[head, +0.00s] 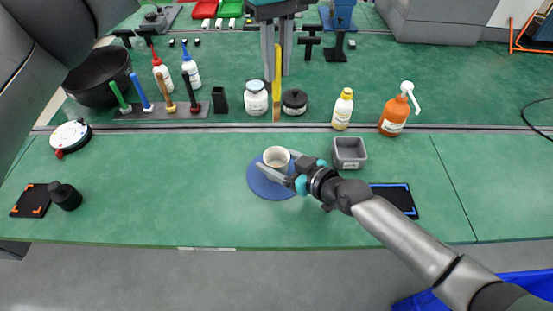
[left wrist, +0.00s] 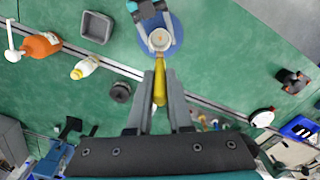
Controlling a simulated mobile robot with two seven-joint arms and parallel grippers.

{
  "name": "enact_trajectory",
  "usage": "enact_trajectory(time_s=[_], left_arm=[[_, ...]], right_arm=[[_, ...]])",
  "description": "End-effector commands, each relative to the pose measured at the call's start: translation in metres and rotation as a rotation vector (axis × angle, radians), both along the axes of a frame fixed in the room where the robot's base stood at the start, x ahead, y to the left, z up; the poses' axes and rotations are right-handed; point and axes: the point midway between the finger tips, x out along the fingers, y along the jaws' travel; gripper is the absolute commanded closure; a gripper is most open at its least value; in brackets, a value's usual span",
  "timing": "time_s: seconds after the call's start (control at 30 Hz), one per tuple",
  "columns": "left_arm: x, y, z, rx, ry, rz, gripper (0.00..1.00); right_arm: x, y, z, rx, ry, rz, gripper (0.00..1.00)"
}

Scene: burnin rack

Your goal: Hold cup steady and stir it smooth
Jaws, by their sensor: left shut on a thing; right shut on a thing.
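A white cup (head: 277,156) stands upright on a round blue mat (head: 258,187) near the front middle of the green bench. My right gripper (head: 279,163) is shut on the cup, with its fingers around its sides. My left gripper (head: 277,72) is above the back of the bench, shut on a yellow stirring stick (head: 277,95) that points down. The stick's lower end is behind the cup and apart from it. In the left wrist view the stick (left wrist: 160,85) lies between the fingers, and the cup (left wrist: 160,40) shows beyond it with pale contents.
A white jar (head: 256,98) and a dark round jar (head: 294,102) flank the stick. A yellow-capped bottle (head: 342,110), an orange pump bottle (head: 394,116) and a grey tray (head: 349,153) are to the right. A tool rack (head: 160,111) is to the left.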

Motion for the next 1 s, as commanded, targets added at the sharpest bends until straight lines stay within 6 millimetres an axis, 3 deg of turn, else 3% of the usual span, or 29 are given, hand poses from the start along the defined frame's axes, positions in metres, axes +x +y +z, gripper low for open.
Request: enact_trajectory(time_s=[0.57, 1.0], left_arm=[[0.000, 0.001, -0.001, -0.003, -0.001, 0.000, 1.00], [-0.009, 0.018, -0.045, -0.143, -0.080, 0.000, 1.00]], right_arm=[[0.000, 0.000, -0.001, -0.001, 0.001, 0.000, 0.82], [0.000, 0.000, -0.001, -0.001, 0.001, 0.000, 0.82]])
